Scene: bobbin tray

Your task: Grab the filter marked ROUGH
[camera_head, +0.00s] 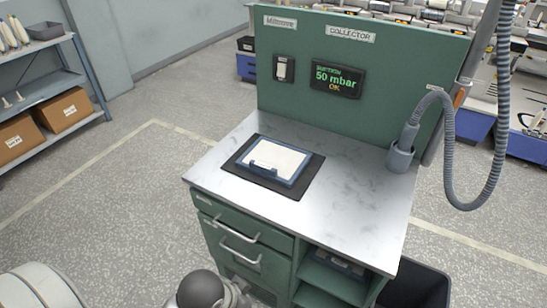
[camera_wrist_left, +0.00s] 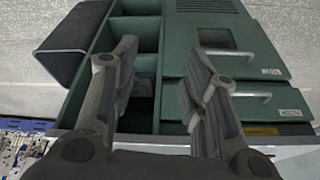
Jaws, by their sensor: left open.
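A filter with a white face and a blue frame (camera_head: 275,161) lies flat on a black mat (camera_head: 242,171) on the workbench in the head view. I can make out no ROUGH marking on it. A blue-edged item with a pale label (camera_head: 345,266) sits in the open shelf under the bench top; its label is too small to read. In the left wrist view my left gripper (camera_wrist_left: 162,58) is open and empty, its fingers spread in front of the cabinet's shelves and drawers. My right gripper is not in view.
The bench's green cabinet (camera_head: 275,260) has drawers with bar handles (camera_head: 238,232) and open shelves (camera_wrist_left: 140,35). A dark bin (camera_head: 415,285) stands at its right. A grey hose (camera_head: 447,150) hangs at the right. The screen (camera_head: 337,77) reads 50 mbar OK. The bench top (camera_head: 335,180) right of the mat is clear.

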